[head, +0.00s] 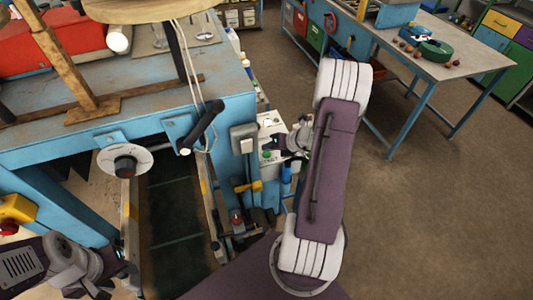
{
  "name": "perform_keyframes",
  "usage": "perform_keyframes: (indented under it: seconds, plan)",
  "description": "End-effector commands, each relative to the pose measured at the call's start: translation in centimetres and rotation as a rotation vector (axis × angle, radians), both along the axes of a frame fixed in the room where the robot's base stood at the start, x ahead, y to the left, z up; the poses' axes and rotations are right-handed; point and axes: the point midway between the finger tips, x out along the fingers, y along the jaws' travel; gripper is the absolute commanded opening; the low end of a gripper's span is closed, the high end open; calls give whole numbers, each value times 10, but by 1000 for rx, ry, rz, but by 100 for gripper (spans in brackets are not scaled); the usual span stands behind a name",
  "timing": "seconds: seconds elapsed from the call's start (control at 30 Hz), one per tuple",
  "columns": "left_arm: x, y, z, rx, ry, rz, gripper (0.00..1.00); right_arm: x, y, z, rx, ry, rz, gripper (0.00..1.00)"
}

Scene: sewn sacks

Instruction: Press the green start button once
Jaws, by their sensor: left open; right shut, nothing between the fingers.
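A pale control box (268,126) is at the right side of the blue bench. A small green button (267,154) shows on its face, low and partly crowded by my gripper. My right gripper (278,143) is shut and empty, right in front of the box and just above and right of the green button. I cannot tell whether it touches the box. My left gripper (107,288) is open and empty at the lower left, far from the button.
The blue bench (230,88) carries a wooden stand and hanging cords. A conveyor belt (172,215) runs below it. A yellow box with a red button (15,212) is at the left edge. The floor (430,220) on the right is clear.

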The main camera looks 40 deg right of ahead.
Motion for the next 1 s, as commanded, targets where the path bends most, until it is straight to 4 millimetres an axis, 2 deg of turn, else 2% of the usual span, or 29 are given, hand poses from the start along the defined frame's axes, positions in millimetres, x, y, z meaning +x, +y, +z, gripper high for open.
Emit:
perform_keyframes:
  seconds: [1.0]
  plan:
    - [0, 0, -8, 0, 0, 0, 46, 0, 0, -8, 0, 0, 0, 0]
